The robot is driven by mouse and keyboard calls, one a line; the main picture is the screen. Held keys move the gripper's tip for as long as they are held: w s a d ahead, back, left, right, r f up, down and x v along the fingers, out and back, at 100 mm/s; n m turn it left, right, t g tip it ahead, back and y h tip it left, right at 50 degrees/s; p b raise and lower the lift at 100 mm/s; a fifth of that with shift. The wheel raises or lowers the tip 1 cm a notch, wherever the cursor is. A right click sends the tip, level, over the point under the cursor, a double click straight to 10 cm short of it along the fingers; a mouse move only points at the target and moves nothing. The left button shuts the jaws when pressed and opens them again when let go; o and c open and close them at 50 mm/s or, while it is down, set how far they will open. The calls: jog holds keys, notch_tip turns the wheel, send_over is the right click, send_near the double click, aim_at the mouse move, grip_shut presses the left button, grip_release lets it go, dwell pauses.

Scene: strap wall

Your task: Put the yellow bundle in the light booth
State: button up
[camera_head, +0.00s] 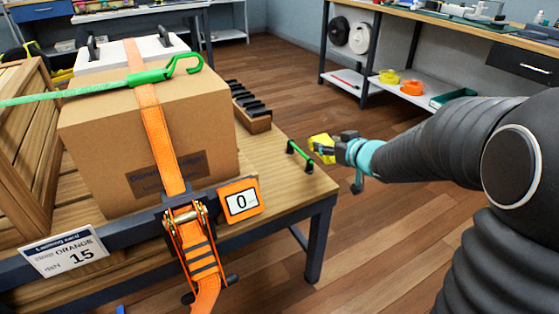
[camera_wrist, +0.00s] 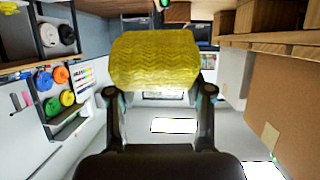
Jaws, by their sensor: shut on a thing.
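The yellow bundle (camera_wrist: 155,60), with a zigzag-patterned surface, is held between the fingertips of my gripper (camera_wrist: 158,95) in the wrist view. In the head view the bundle (camera_head: 320,146) shows as a small yellow patch, partly hidden by my gripper (camera_head: 332,149). My gripper is shut on it, just off the right edge of the wooden table and beside a green handle. I cannot make out the light booth for sure in either view.
A cardboard box (camera_head: 150,140) with an orange strap (camera_head: 157,125) stands on the wooden table (camera_head: 262,175). The green handle (camera_head: 299,156) is at the table's right edge. A shelved bench (camera_head: 440,95) with yellow and orange rolls stands behind. Open floor (camera_head: 400,240) lies between.

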jog(key=a+f, duration=0.2)
jog(key=a, duration=0.1)
jog(key=w+a+f, duration=0.1)
jog(key=a+f, duration=0.1)
jog(key=a, duration=0.2)
jog(key=w+a+f, duration=0.1)
jog(key=a+f, duration=0.2)
jog(key=a, duration=0.1)
jog(key=shift+a+b, duration=0.15)
jog(key=shift+b, duration=0.25)
jog(key=shift+f, duration=1.9)
jog(key=shift+f+b, duration=0.15)
jog(key=shift+b, duration=0.2)
jog(key=o, duration=1.2)
jog(key=shift+r, duration=0.25)
jog(key=v, duration=1.2)
jog(key=shift+p, duration=0.3)
